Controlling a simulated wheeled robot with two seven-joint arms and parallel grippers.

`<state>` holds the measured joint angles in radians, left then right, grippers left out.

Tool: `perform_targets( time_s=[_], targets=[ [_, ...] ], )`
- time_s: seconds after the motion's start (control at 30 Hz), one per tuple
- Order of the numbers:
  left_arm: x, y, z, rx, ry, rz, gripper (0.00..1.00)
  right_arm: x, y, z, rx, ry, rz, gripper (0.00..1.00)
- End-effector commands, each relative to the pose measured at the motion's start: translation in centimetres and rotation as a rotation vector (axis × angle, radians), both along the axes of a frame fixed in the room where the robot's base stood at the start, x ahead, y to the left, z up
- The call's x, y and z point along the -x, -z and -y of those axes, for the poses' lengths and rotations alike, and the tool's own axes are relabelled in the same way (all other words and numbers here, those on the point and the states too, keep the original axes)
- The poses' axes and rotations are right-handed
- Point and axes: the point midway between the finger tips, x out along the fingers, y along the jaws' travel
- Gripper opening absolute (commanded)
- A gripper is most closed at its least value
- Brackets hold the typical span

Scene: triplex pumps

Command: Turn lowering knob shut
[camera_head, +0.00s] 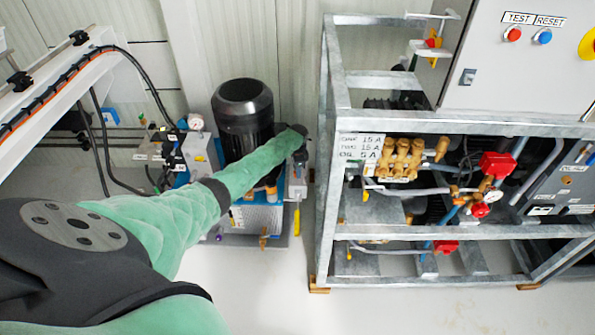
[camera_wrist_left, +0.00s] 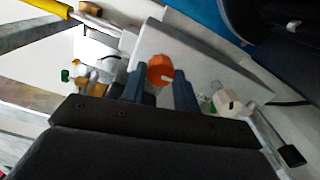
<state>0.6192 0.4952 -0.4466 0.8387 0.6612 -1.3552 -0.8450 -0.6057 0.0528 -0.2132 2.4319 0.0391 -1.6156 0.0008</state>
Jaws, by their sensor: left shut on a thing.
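An orange round knob (camera_wrist_left: 160,70) with a pale line on it sits on a light grey block (camera_wrist_left: 192,62) in the left wrist view. I take it to be the lowering knob. My left gripper (camera_wrist_left: 159,80) has its two dark fingers on either side of the knob and is shut on it. In the head view my green-sleeved left arm reaches to the hydraulic unit, and its dark wrist (camera_head: 298,131) is beside the black motor (camera_head: 242,115). The knob is hidden there. My right gripper is not in view.
A cream round knob (camera_wrist_left: 226,102) is right of the fingers in the wrist view. Brass fittings (camera_wrist_left: 87,78) are at left. In the head view a galvanised frame (camera_head: 328,180) with pumps stands close to the right of the wrist. The floor (camera_head: 250,285) in front is clear.

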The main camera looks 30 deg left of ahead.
Motion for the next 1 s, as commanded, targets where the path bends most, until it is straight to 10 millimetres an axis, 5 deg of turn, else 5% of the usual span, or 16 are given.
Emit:
perform_targets(
  time_s=[0.57,0.6,0.7,1.0],
  targets=[
    [0.12,0.12,-0.02,0.000,0.032,-0.003,0.08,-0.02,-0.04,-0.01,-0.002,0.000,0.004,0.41],
    [0.13,0.12,-0.03,0.000,0.032,-0.003,0.36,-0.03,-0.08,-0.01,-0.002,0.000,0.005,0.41],
    [0.10,0.09,-0.03,-0.001,0.032,-0.002,0.52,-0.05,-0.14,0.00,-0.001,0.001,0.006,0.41],
    [0.02,-0.14,-0.05,0.000,0.031,0.000,0.52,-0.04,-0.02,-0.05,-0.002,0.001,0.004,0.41]
  ],
)
